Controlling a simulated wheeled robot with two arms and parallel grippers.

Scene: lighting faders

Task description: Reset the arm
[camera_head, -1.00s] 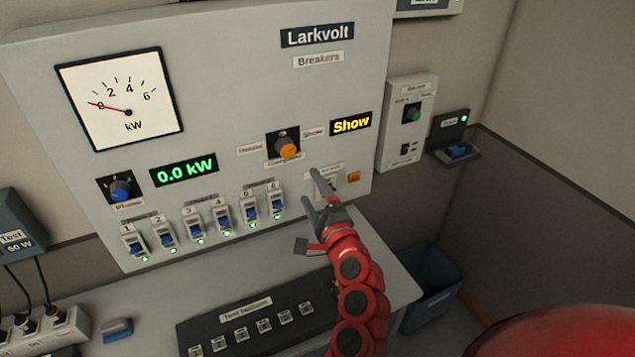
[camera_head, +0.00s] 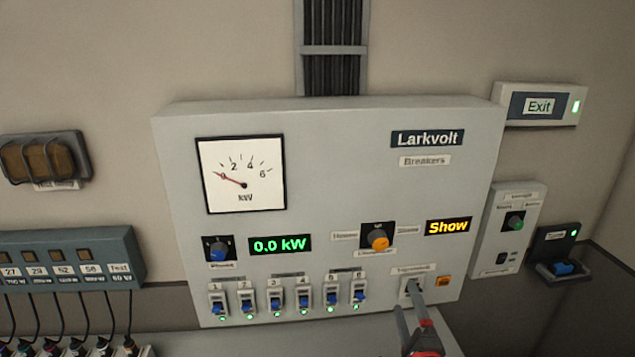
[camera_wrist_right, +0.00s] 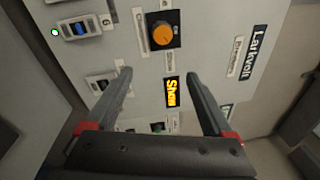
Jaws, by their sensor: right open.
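My right gripper (camera_head: 410,315) is at the lower right of the grey Larkvolt breaker panel (camera_head: 340,170), its fingers in front of the switch under the small label beside the orange button (camera_head: 443,281). It is open and empty. In the right wrist view the two fingers (camera_wrist_right: 160,95) stand wide apart, with the yellow Show display (camera_wrist_right: 172,92) and the orange knob (camera_wrist_right: 162,35) seen beyond them. Whether a fingertip touches the panel I cannot tell. My left gripper is not in view.
Several blue breaker switches (camera_head: 303,299) with green lights line the panel's lower edge. A gauge (camera_head: 241,174) reads near zero and a display (camera_head: 280,244) reads 0.0 kW. A control box (camera_head: 508,230) and a blue-switch holder (camera_head: 562,255) are at right.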

